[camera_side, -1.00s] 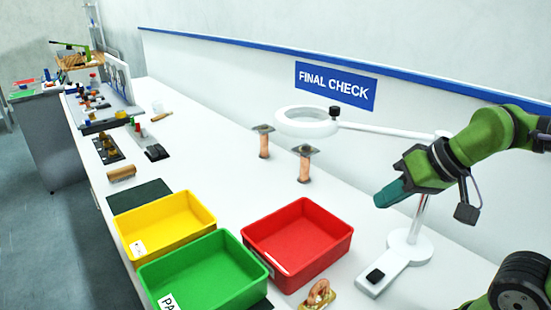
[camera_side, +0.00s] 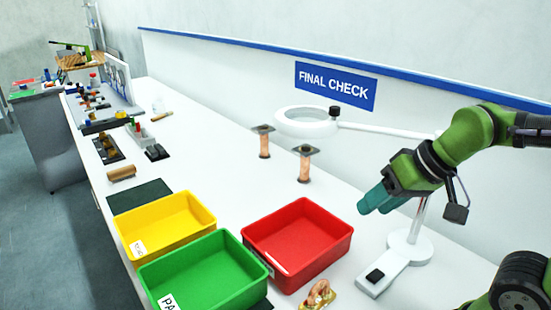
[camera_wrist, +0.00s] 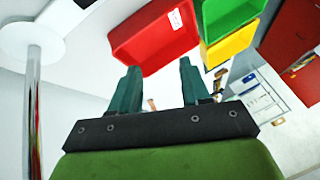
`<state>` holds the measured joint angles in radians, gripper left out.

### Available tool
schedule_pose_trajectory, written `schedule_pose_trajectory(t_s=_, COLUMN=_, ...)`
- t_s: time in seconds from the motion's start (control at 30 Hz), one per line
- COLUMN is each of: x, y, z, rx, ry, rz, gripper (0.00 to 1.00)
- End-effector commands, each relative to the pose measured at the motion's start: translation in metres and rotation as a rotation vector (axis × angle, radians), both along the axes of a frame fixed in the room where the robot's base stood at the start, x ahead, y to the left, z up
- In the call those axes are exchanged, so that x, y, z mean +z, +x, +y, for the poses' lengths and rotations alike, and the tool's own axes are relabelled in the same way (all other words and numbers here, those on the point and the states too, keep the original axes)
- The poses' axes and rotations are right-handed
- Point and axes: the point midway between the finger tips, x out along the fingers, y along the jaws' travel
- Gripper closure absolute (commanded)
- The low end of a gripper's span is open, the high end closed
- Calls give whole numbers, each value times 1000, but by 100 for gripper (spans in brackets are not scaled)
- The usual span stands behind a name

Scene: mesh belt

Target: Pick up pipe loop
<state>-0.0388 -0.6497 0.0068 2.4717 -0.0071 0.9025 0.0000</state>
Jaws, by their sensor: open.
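The pipe loop (camera_side: 318,294) is a shiny copper coil on a brass-coloured base. It sits on the white bench at the bottom of the side view, just in front of the red bin (camera_side: 298,247). My gripper (camera_side: 374,203) is open and empty, with teal fingers, high above the bench to the upper right of the loop. In the wrist view my two fingers (camera_wrist: 160,68) stand apart, with the red bin (camera_wrist: 150,40) beyond them. I cannot make out the loop there.
Green (camera_side: 205,272) and yellow (camera_side: 165,227) bins stand left of the red bin. The magnifier lamp's white base (camera_side: 395,268) is right of the loop, its post close to my gripper. Two copper posts (camera_side: 304,165) (camera_side: 263,142) stand behind the red bin.

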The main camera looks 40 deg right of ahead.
Motion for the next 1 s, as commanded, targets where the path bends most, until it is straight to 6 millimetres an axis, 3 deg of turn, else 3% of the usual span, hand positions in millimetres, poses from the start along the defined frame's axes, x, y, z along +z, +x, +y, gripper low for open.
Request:
schedule_pose_trajectory(t_s=0.17, x=-15, y=30, z=28, rx=291, ry=-142, rz=165, gripper=53)
schedule_pose_trajectory(t_s=0.4, x=-39, y=64, z=69, rx=1017, ry=-376, rz=347, gripper=53)
schedule_pose_trajectory(t_s=0.6, x=-44, y=78, z=88, rx=1559, ry=-449, rz=383, gripper=53)
schedule_pose_trajectory(t_s=0.83, x=-32, y=76, z=87, rx=1851, ry=-462, rz=338, gripper=53)
schedule_pose_trajectory(t_s=1.0, x=-46, y=71, z=87, rx=1894, ry=-459, rz=329, gripper=53)
